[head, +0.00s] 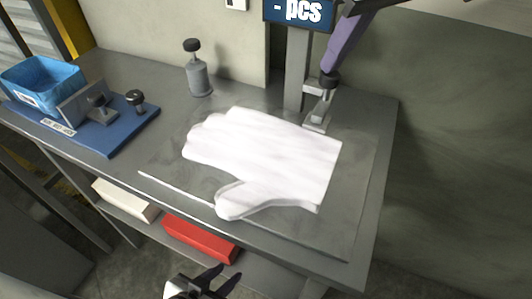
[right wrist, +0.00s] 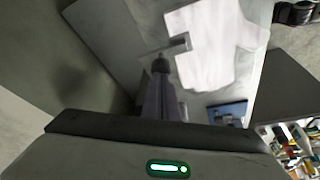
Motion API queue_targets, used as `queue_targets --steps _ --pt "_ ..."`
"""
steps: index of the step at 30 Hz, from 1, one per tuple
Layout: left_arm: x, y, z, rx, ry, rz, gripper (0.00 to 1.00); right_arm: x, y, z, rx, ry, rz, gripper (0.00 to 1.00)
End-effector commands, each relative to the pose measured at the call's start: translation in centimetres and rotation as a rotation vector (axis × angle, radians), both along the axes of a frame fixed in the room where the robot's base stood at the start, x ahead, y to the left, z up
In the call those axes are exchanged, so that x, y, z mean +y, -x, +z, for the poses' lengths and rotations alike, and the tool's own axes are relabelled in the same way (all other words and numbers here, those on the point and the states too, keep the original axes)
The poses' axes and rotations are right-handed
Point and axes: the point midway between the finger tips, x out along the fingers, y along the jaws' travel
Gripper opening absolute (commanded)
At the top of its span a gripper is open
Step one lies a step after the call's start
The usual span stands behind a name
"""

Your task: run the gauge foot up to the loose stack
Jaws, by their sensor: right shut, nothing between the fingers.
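The loose stack (head: 265,155) of white glove-shaped film lies flat on the grey table plate, with its thumb toward the front edge. The gauge foot (head: 316,122) is a small grey metal piece at the base of the gauge post (head: 294,75), close to the stack's back edge; I cannot tell whether they touch. My right gripper (head: 331,72) is shut and empty, its tips at the dark knob (head: 328,82) above the foot. The right wrist view shows the knob (right wrist: 160,66) at the fingertips, and the stack (right wrist: 205,50) beyond. My left gripper (head: 219,280) is open and empty, low before the table.
A grey bottle-like weight (head: 199,78) with a black knob stands at the back. A blue board (head: 120,130) with fixtures and a blue bin (head: 42,82) are at left. A red box (head: 200,238) sits on the shelf below.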

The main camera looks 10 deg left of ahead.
Motion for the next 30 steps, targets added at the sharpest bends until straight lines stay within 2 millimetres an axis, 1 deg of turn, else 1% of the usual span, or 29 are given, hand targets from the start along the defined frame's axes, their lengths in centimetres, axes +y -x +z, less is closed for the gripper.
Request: queue_targets --steps 30 --pt "0.1 0.0 -0.9 -0.001 0.0 0.001 0.31 0.0 0.0 -3.2 0.002 0.001 0.0 0.0"
